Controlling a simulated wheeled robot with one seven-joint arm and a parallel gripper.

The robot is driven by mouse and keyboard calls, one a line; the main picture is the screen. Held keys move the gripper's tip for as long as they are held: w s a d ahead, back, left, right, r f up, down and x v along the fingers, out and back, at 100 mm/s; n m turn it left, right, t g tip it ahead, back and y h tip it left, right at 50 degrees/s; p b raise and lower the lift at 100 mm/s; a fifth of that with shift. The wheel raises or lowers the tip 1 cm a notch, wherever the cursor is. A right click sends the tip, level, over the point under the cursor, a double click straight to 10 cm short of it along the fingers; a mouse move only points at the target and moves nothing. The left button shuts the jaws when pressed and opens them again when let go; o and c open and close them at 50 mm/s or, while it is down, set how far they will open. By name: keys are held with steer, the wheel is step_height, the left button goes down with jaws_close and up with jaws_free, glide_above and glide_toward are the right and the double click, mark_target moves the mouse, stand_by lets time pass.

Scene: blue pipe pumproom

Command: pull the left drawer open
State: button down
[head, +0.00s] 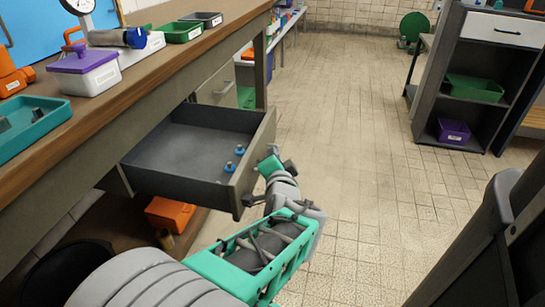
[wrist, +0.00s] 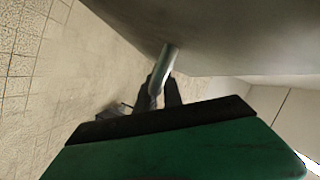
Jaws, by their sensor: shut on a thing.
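The left drawer (head: 185,150) stands pulled well out from under the workbench in the head view, its dark inside showing. Two small blue pieces (head: 235,158) lie in it near its front. My gripper (head: 266,188) is at the outer side of the drawer front. In the wrist view the fingers of my gripper (wrist: 163,92) are shut around the pale handle bar (wrist: 170,57) of the drawer front (wrist: 220,35). The handle is hidden behind my gripper in the head view.
A second drawer (head: 216,86) is farther along, closed. An orange box (head: 170,213) sits below. The tiled floor (head: 345,130) to the right is clear, with a dark shelf (head: 470,110) beyond.

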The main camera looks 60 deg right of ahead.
steer(key=c, duration=1.5)
jaws_free()
steer(key=shift+p+v, duration=1.2)
steer(key=shift+v, duration=2.75)
